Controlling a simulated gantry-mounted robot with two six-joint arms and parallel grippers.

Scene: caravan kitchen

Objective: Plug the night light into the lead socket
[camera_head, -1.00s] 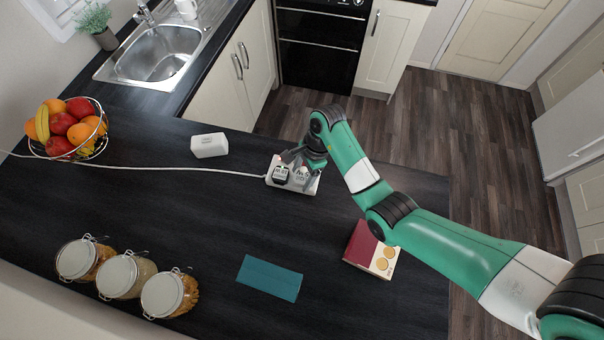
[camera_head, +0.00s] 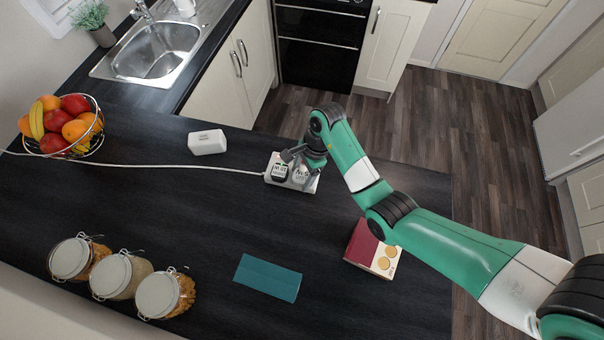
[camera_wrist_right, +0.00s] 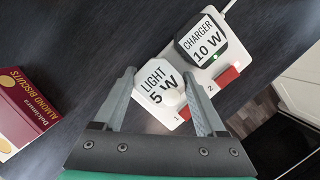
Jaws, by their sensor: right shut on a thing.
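The white lead socket (camera_head: 272,180), a two-way block on a white cable, lies on the dark counter; it also shows in the wrist view (camera_wrist_right: 197,87). A black-rimmed white charger marked 10 W (camera_wrist_right: 203,43) sits in place 2, with a small green light. The white night light marked LIGHT 5 W (camera_wrist_right: 160,84) is at place 1, beside the charger; I cannot tell whether it is fully seated. My right gripper (camera_head: 296,160) is above the block, its fingers shut on the night light's sides. My left gripper is not in view.
Red switches (camera_wrist_right: 227,76) lie along one side of the block. A white box (camera_head: 207,142), a fruit bowl (camera_head: 97,143), several glass jars (camera_head: 118,275), a teal cloth-like rectangle (camera_head: 268,278) and a biscuit box (camera_head: 372,249) stand apart. The counter's middle is clear.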

